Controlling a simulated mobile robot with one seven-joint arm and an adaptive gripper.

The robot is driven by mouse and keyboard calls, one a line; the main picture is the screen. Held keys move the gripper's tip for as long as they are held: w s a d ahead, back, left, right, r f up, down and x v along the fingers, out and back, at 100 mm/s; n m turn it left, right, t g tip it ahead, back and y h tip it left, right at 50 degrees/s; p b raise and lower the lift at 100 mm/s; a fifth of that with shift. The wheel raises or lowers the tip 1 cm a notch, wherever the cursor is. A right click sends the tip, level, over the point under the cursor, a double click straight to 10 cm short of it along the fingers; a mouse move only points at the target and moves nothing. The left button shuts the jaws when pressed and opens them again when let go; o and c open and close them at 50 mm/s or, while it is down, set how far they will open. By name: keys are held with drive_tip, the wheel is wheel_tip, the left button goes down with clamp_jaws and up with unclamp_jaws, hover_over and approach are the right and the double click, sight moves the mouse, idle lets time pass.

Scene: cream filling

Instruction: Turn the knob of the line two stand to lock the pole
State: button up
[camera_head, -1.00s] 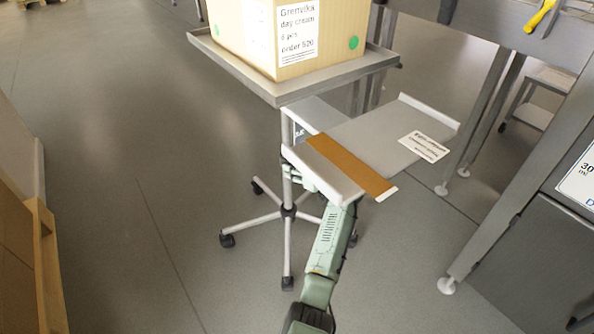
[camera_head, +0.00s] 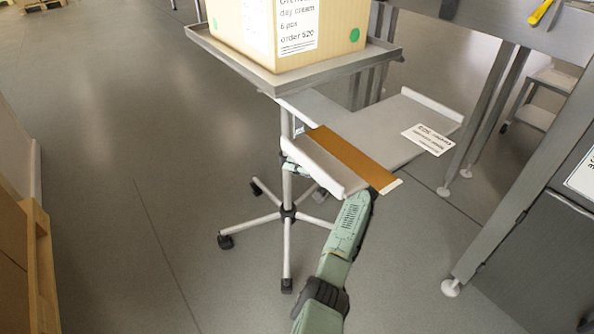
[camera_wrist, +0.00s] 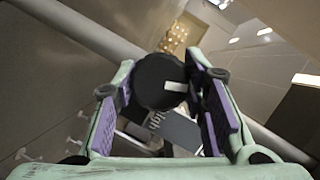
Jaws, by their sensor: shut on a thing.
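The stand has a grey pole (camera_head: 287,122), a tray (camera_head: 268,80) on top and a wheeled base with several legs (camera_head: 288,214). In the wrist view, the pole (camera_wrist: 98,30) runs diagonally behind a round black knob (camera_wrist: 158,72) with a white mark on its face. My gripper (camera_wrist: 162,84) is shut on the knob, with a purple-padded finger on either side of it. In the head view, a small green part of my gripper (camera_head: 290,165) shows beside the pole, and the knob is hidden. My arm reaches in from below, partly covered by the shelf.
A cardboard box (camera_head: 345,50) with a label stands on the tray. A grey shelf (camera_head: 385,125) with an orange strip (camera_head: 350,158) sits over my arm. Table legs (camera_head: 490,120) and a grey cabinet (camera_head: 540,265) stand to the right. The floor on the left is open.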

drive_tip(key=shift+m+y+b, duration=0.5)
drive_tip(key=shift+m+y, duration=0.3)
drive_tip(key=shift+m, duration=0.9)
drive_tip(key=o, duration=1.2)
drive_tip(key=shift+c, duration=0.2)
drive_tip(key=f+v, duration=0.1)
drive_tip(key=v, duration=1.1)
drive_tip(key=shift+r, duration=0.3)
drive_tip(key=shift+s, duration=0.1)
